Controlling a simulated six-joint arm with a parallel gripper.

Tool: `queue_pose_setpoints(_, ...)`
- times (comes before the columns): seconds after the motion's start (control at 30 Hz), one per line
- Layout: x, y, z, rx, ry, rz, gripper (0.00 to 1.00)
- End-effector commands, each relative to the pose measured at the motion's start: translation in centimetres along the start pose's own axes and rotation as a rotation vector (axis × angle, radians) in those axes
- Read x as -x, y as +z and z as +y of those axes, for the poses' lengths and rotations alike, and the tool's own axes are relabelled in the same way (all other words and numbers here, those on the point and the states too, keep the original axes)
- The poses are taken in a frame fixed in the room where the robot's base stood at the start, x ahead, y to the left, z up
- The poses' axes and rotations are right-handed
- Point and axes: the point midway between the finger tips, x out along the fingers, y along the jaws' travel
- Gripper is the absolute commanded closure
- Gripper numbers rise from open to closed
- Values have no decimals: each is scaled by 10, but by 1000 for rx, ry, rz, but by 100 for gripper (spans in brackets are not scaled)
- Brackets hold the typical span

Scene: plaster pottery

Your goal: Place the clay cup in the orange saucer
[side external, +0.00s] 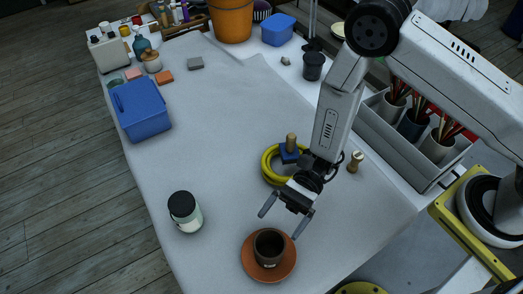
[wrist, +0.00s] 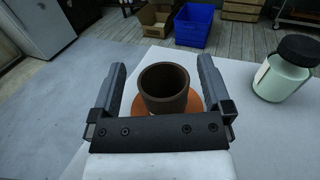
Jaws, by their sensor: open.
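The dark brown clay cup (side external: 269,245) stands upright in the orange saucer (side external: 289,269) near the front of the table. In the wrist view the cup (wrist: 165,92) stands between my two fingers, with part of the saucer (wrist: 194,101) showing behind and beside it. My gripper (side external: 283,224) is open, with its fingers spread wide just behind the cup. In the wrist view my gripper (wrist: 160,78) shows a gap between each finger and the cup. The lower part of the cup is hidden by the gripper's body in the wrist view.
A jar with a dark lid (side external: 186,212) stands left of the saucer; it also shows in the wrist view (wrist: 286,68). A yellow ring (side external: 268,169) lies behind my gripper. A blue box (side external: 142,109) stands farther left. The table between is clear.

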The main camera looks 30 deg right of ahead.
Motion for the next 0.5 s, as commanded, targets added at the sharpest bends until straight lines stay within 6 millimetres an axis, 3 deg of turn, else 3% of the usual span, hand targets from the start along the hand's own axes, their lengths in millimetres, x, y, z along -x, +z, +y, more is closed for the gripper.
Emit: queue_pose_setpoints(0.5,3,4,1,12,21,20,0)
